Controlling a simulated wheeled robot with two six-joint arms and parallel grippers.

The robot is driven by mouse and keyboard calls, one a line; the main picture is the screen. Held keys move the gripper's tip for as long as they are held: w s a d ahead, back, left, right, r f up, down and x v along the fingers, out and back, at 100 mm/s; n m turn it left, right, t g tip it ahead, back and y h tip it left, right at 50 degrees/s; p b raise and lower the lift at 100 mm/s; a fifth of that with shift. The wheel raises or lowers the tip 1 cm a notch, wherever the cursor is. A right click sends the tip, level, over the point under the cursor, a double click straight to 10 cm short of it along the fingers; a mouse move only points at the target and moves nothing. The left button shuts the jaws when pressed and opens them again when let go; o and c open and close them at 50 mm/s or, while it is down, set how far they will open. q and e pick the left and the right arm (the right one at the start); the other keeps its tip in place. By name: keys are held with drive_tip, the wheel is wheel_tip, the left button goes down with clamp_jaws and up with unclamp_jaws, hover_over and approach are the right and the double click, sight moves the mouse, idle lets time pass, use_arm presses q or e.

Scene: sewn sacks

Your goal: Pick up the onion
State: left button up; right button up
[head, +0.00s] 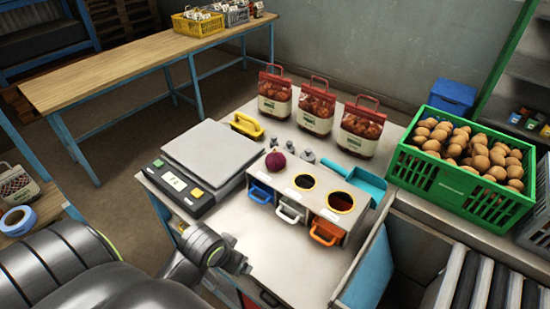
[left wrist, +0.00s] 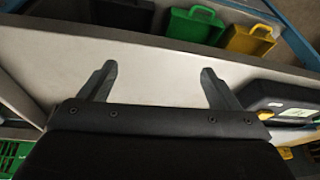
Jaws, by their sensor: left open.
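The onion (head: 275,161) is round and dark red-purple. In the head view it sits at the left end of the top of a grey box, above the blue-handled drawer. Two round openings show in that top to its right. The onion is not seen in the left wrist view. My left gripper (left wrist: 158,85) has its two dark fingers spread wide, with only a pale bench surface showing between them. In the head view my left arm comes in at lower left and ends in front of the bench, well short of the onion. My right gripper is not in view.
A scale (head: 212,150) stands left of the onion, with a yellow-handled item (head: 247,125) behind. Small metal weights (head: 308,156) and a teal scoop (head: 355,180) are to the right. Filled red-topped bags (head: 316,107) stand behind. A green crate (head: 440,185) of brown produce is at right.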

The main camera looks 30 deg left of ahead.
use_arm(q)
drive_tip(key=w, duration=0.2)
drive_tip(key=w+r, duration=0.1)
drive_tip(key=w, duration=0.1)
drive_tip(key=w+a+r, duration=0.1)
drive_tip(key=w, duration=0.2)
drive_tip(key=shift+r, duration=0.25)
drive_tip(key=w+a+r+n, duration=0.1)
drive_tip(key=w+a+r, duration=0.1)
drive_tip(key=w+r, duration=0.6)
drive_tip(key=n, duration=0.2)
approach(273, 155)
drive_tip(key=shift+t+h, duration=0.3)
drive_tip(key=shift+h, duration=0.1)
drive_tip(key=p+x, duration=0.3)
drive_tip(key=x, duration=0.3)
drive_tip(key=shift+a+f, duration=0.1)
drive_tip(key=shift+a, duration=0.1)
drive_tip(key=shift+p+x, duration=1.3)
drive_tip(key=shift+x, duration=0.9)
drive_tip(key=shift+a+f, duration=0.1)
drive_tip(key=shift+f, duration=0.5)
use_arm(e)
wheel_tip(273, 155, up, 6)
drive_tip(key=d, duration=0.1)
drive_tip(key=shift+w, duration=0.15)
use_arm(q)
drive_tip(key=shift+r, duration=0.1)
drive_tip(key=c, duration=1.2)
